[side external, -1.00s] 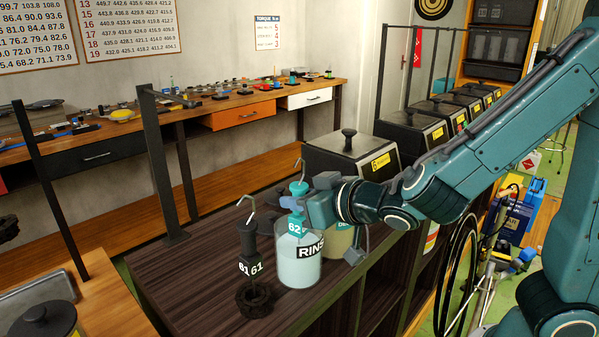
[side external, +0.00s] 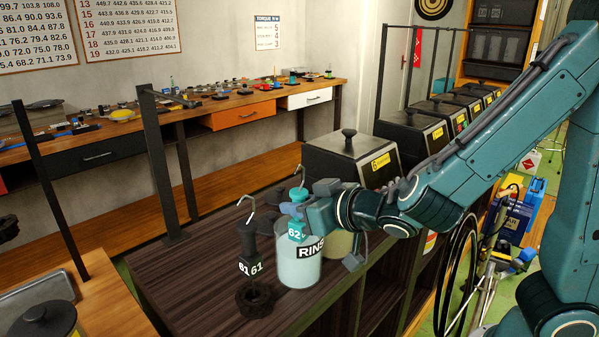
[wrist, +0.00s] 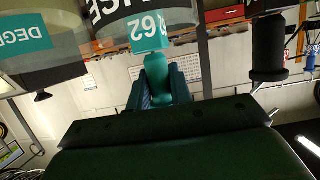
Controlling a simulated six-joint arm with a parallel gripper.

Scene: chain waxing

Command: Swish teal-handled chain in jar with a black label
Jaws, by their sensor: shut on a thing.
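The teal handle (side external: 298,196), with a hook on top and a teal 62 tag (side external: 296,231), stands upright over the jar with the black RINSE label (side external: 299,265). My gripper (side external: 294,209) is shut on this handle just above the jar's mouth. The tag overlaps the jar's upper part in the side view. The chain itself cannot be made out; the jar's pale, cloudy contents hide what is inside. In the wrist view the teal handle (wrist: 158,78) sits between my fingers, with the black-labelled jar (wrist: 120,35) beyond it.
A black-handled holder tagged 61 (side external: 248,240) stands left of the jar with a dark chain (side external: 254,298) at its foot. A teal-labelled jar (side external: 341,243) is close behind at right. A dark lidded tank (side external: 350,160) stands farther back. The shelf's front left is clear.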

